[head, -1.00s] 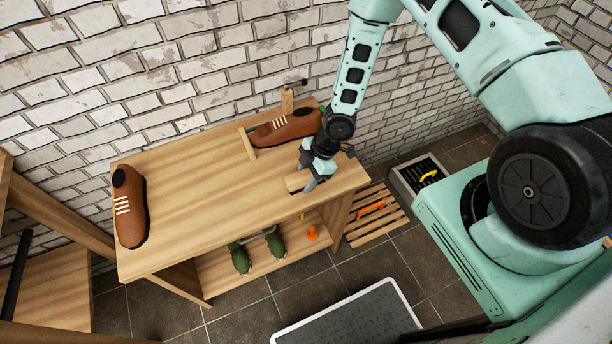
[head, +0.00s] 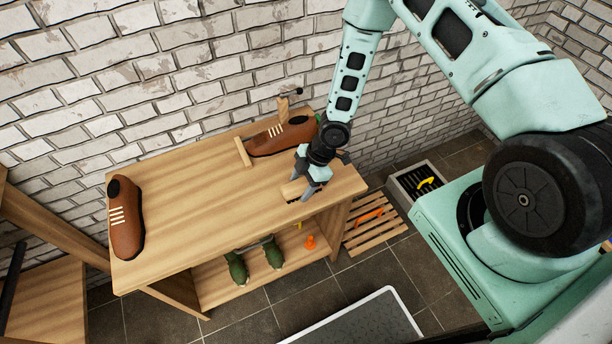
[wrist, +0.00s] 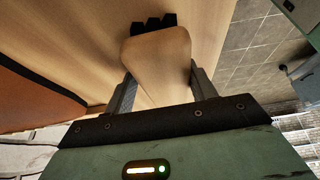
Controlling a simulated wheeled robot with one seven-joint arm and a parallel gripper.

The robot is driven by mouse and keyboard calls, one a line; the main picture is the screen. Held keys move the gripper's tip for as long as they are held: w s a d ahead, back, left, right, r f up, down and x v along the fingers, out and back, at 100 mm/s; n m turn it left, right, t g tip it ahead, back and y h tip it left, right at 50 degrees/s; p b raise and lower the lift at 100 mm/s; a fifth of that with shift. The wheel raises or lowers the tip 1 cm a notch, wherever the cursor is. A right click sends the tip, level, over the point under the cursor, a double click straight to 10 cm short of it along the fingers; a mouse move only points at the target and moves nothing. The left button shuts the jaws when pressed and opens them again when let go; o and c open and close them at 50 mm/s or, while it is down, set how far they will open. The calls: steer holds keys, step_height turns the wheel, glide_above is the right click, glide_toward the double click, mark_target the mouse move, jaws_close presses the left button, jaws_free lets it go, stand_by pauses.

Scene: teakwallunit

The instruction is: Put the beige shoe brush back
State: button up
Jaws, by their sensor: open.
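The beige shoe brush (head: 291,189) is on the wooden bench top (head: 205,205), near its front right edge. In the wrist view the brush (wrist: 157,52) shows its smooth beige wooden back, with dark bristles at the far end. My gripper (head: 304,189) is low over the bench at the brush. In the wrist view my gripper (wrist: 162,88) is open, with one finger on each side of the brush. Small gaps seem to show beside it; contact cannot be told. The brush's underside is mostly hidden.
A brown shoe (head: 283,135) lies behind the gripper, beside a low wooden strip (head: 242,151). Another brown shoe (head: 125,218) is at the bench's left end. Green boots (head: 238,268) and an orange item (head: 310,242) are on the lower shelf. The bench's middle is clear.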

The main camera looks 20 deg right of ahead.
steer(key=shift+s+d+f+p, duration=0.15)
steer(key=shift+s+f+p, duration=0.2)
steer(key=shift+s, duration=0.25)
steer(key=shift+w+d+r, duration=0.1)
steer(key=shift+d+r, duration=0.05)
steer(key=shift+r, duration=0.25)
steer(key=v, duration=0.5)
steer(key=p+v, duration=0.1)
steer(key=v, duration=0.5)
steer(key=shift+w+r, duration=0.25)
steer(key=shift+r, duration=0.1)
steer(key=s+a+r+m+h, duration=0.2)
steer(key=s+a+r, duration=0.1)
steer(key=r, duration=0.5)
steer(key=s+a+r+m+h, duration=0.2)
steer(key=r+h, duration=0.1)
steer(key=r, duration=0.5)
steer(key=s+a+r+m, duration=0.3)
steer(key=s+r, duration=0.3)
steer(key=s, duration=0.1)
steer(key=s+a+r+m, duration=0.3)
steer(key=s+r, duration=0.3)
steer(key=s, duration=0.2)
steer(key=shift+a+r+y, duration=0.25)
steer(key=shift+r+y, duration=0.05)
steer(key=shift+r, duration=0.1)
